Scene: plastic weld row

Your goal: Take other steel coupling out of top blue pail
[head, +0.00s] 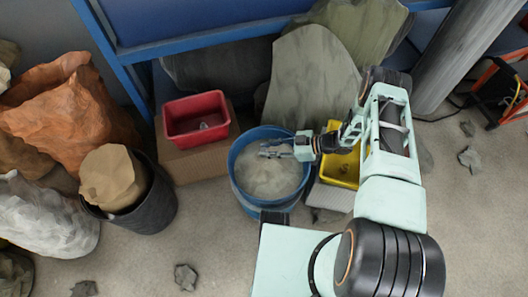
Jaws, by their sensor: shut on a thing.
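The blue pail (246,199) stands on the floor near the middle of the head view, with pale grey, sandy-looking material inside. My gripper (270,150) reaches in from the right over the pail's upper part. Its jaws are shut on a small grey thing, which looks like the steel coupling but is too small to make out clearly. I cannot tell whether it is clear of the fill or touches it. No other coupling can be made out in the pail.
A red bin (183,131) with a small grey item inside sits on a cardboard box (200,168) left of the pail. A yellow bin (340,177) is to the right, partly behind my arm. A dark bin (145,213) holds a paper sack. Stone slabs and a blue frame stand behind.

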